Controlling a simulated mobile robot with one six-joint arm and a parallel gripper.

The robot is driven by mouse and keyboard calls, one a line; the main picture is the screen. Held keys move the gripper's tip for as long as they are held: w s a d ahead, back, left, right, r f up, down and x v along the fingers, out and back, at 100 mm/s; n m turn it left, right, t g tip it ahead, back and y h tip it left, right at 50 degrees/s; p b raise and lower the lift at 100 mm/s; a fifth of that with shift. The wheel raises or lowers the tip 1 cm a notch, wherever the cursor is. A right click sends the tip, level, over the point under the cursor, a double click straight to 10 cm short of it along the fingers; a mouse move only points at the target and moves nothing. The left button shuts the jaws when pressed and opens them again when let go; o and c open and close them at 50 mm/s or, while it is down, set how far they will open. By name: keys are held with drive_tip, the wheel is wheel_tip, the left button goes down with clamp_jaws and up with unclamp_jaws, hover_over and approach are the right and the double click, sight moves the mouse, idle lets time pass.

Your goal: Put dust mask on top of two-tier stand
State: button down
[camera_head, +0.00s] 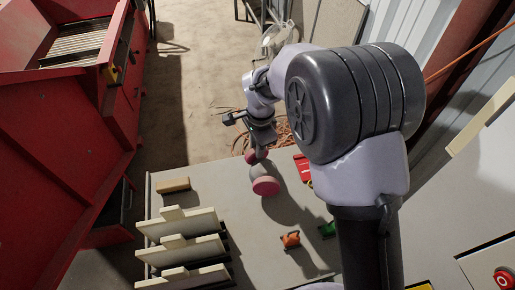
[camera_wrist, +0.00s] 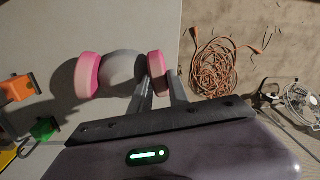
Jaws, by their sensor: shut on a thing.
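The dust mask (camera_head: 265,186) has round pink filters and a grey body. It hangs from my gripper (camera_head: 259,153) over the far part of the grey table. In the wrist view, the mask's grey body (camera_wrist: 121,66) lies between two pink filters, and my gripper (camera_wrist: 160,78) is shut at the right-hand filter (camera_wrist: 155,64). The exact contact is partly hidden by the fingers. I cannot make out a two-tier stand for certain in either view.
A rack of pale upright boards (camera_head: 182,247) and a wooden block (camera_head: 173,185) are on the table's left. An orange clamp (camera_head: 290,240) and a green one (camera_head: 327,229) lie nearer. A red machine (camera_head: 50,150) stands left. Orange cable (camera_wrist: 213,65) lies coiled on the floor.

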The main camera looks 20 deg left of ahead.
drive_tip(key=shift+f, duration=0.15)
drive_tip(key=c, duration=1.3)
unclamp_jaws()
drive_tip(key=shift+o, duration=0.2)
